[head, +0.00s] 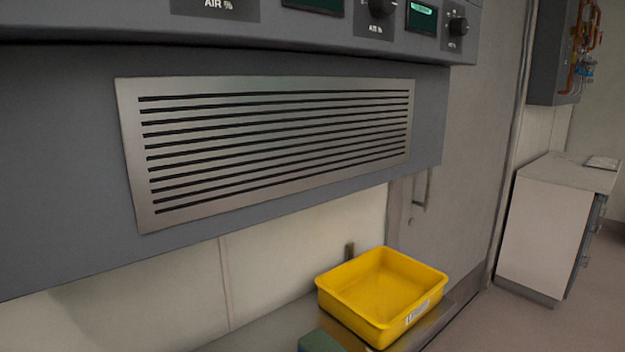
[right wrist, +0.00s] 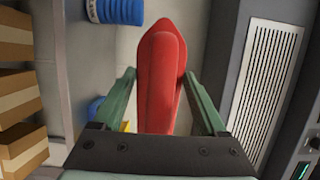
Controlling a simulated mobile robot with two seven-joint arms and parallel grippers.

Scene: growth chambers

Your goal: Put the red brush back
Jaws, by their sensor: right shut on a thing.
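The red brush (right wrist: 162,75) shows in the right wrist view as a long red body with a pointed far end. My right gripper (right wrist: 158,74) is shut on it, with a green finger on each side. The near part of the brush is hidden behind the gripper's dark mount. A yellow tray (head: 382,290) with a white label stands there on a low surface at the lower middle. It looks empty.
A grey chamber front with a slatted vent (head: 275,145) overhangs the low surface. A white cabinet (head: 550,225) stands at right. A teal-green thing (head: 318,341) shows below the tray. In the wrist view, a blue ribbed object (right wrist: 117,11) and brown stacked pieces (right wrist: 15,95) are at left.

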